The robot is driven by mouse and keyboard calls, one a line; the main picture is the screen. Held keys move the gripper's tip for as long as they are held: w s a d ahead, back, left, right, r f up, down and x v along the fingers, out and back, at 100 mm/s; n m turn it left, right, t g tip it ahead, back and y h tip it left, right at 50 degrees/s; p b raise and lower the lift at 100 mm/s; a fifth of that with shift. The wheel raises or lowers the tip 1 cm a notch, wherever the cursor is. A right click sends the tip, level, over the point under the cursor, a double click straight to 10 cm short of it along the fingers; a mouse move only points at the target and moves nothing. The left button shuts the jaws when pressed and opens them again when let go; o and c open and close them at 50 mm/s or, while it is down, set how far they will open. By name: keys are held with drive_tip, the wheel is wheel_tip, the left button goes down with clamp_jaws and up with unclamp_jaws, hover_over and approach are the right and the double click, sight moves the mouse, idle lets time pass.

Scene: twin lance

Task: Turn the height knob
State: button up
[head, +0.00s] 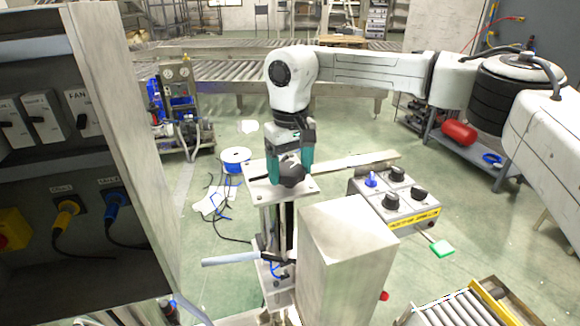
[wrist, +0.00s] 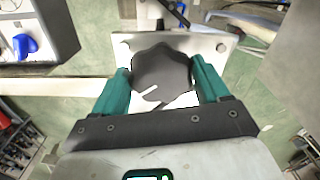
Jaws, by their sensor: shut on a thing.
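The height knob (head: 292,176) is a dark lobed knob on top of a light metal plate (head: 257,188) at the head of an upright post. My gripper (head: 291,172) comes down over it, with one teal finger on each side. In the wrist view the knob (wrist: 162,73) sits between the teal fingertips of my gripper (wrist: 163,78), which are shut on its sides. A white pointer mark on the knob points to the lower left in that view. The knob's underside is hidden.
A control box (head: 407,213) with several dark knobs and a blue switch is right of the post. A tall metal box (head: 345,245) stands close in front. An open electrical cabinet (head: 75,150) fills the left. A conveyor (head: 225,70) runs behind.

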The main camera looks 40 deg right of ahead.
sight(291, 169)
drive_tip(key=shift+n, duration=0.6)
drive_tip(key=o, duration=1.1)
drive_tip(key=shift+c, duration=0.2)
wheel_tip(291, 169, up, 11)
drive_tip(key=b, duration=0.2)
drive_tip(key=shift+f, duration=0.1)
